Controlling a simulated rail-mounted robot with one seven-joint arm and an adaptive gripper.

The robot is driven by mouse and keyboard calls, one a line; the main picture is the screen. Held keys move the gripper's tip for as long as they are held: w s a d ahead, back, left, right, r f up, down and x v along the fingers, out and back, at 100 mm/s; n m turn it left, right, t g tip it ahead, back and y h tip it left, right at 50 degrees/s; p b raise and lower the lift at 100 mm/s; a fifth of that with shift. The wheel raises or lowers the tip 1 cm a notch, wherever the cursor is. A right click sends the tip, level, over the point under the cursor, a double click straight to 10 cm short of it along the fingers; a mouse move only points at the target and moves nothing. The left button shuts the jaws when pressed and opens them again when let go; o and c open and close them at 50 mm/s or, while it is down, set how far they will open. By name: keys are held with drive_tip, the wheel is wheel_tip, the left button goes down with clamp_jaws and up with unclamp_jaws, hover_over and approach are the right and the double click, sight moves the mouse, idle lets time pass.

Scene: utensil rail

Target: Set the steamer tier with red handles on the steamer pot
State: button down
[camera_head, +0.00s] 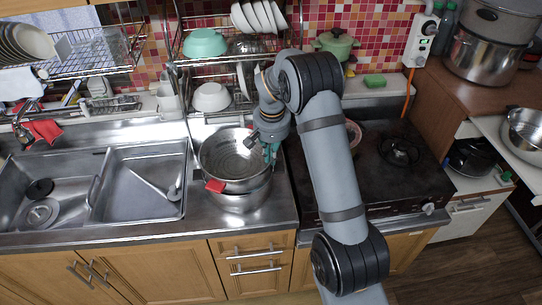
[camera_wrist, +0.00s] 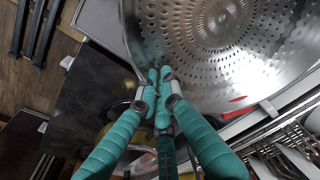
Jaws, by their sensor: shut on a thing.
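The steamer tier (camera_head: 228,150), a shiny metal bowl with a perforated bottom, is over the counter between the sink and the stove. Its red handle (camera_head: 215,186) shows at the front left. The steamer pot (camera_head: 243,203), silver metal, is directly below and mostly hidden by the tier. The tier looks a little left of the pot; I cannot tell whether they touch. My gripper (camera_head: 270,152), with teal fingers, is shut on the tier's right side. In the wrist view, the fingers of my gripper (camera_wrist: 160,82) meet at the rim of the perforated tier (camera_wrist: 190,45).
The sink (camera_head: 145,190) is left of the pot. The black stove (camera_head: 400,180) is to the right, partly behind my arm. A dish rack with bowls (camera_head: 211,97) stands behind the tier. A green pot (camera_head: 335,42) is at the back.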

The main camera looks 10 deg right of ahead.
drive_tip(key=shift+f+b, duration=0.4)
drive_tip(key=shift+f, duration=0.05)
drive_tip(key=c, duration=1.8)
unclamp_jaws()
drive_tip(key=shift+c, duration=0.2)
wheel_tip(320, 180, up, 12)
drive_tip(key=s, duration=0.1)
drive_tip(key=shift+s, duration=0.25)
drive_tip(key=shift+f, duration=0.1)
